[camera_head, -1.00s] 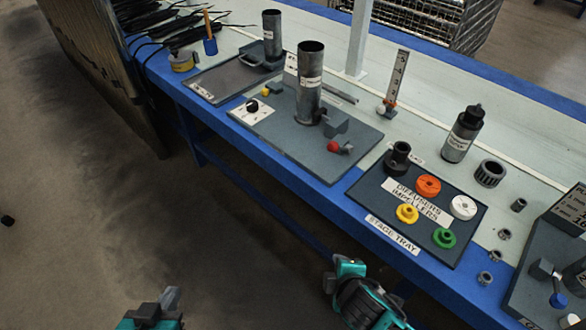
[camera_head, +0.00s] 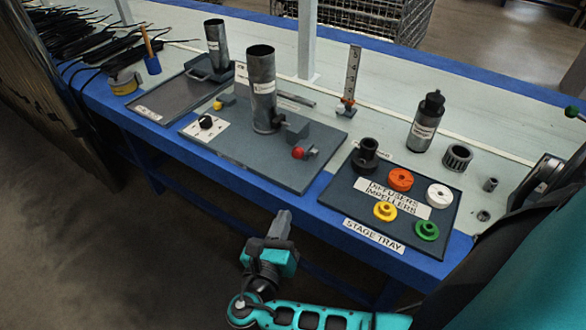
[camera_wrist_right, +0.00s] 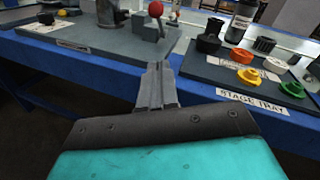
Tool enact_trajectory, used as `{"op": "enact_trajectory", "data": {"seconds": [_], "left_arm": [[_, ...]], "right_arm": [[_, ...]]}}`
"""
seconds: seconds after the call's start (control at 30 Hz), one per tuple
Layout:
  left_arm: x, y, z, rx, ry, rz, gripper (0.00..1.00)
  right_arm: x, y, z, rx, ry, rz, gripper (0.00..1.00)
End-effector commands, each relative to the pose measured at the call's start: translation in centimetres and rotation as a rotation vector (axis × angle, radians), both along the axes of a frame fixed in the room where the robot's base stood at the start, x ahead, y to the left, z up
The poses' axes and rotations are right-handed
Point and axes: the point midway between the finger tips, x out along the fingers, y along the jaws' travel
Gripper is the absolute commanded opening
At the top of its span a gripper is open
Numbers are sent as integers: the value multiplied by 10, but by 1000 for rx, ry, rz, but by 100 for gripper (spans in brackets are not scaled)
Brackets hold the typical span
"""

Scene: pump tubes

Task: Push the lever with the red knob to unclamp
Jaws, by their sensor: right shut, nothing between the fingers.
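The red knob (camera_head: 298,153) sits on a short lever at the right front part of a grey base plate (camera_head: 225,158). It also shows in the right wrist view (camera_wrist_right: 155,9), above and beyond the fingertips. A grey upright tube (camera_head: 262,95) stands on the same plate, with a dark clamp block (camera_head: 294,127) beside its foot. My right gripper (camera_head: 284,214) is shut and empty, in front of the table's blue front edge and below the knob, apart from it. Its shut fingers show in the right wrist view (camera_wrist_right: 157,72). My left gripper is not in view.
The stage tray (camera_head: 338,214) with orange, white, yellow and green rings lies right of the plate. A black knob (camera_head: 206,122) and a yellow knob (camera_head: 217,105) are on the plate's left.

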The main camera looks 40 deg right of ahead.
Motion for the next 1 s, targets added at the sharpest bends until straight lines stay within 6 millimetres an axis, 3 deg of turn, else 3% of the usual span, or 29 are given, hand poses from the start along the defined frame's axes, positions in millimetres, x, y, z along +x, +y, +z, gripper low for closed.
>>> {"op": "enact_trajectory", "data": {"seconds": [0.33,0.8,1.0], "left_arm": [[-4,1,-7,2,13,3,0],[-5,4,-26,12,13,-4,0],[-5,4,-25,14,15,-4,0]], "right_arm": [[7,-8,-1,2,-2,1,0],[67,-81,-6,3,-3,0,0],[83,-91,15,6,-2,0,0]]}}
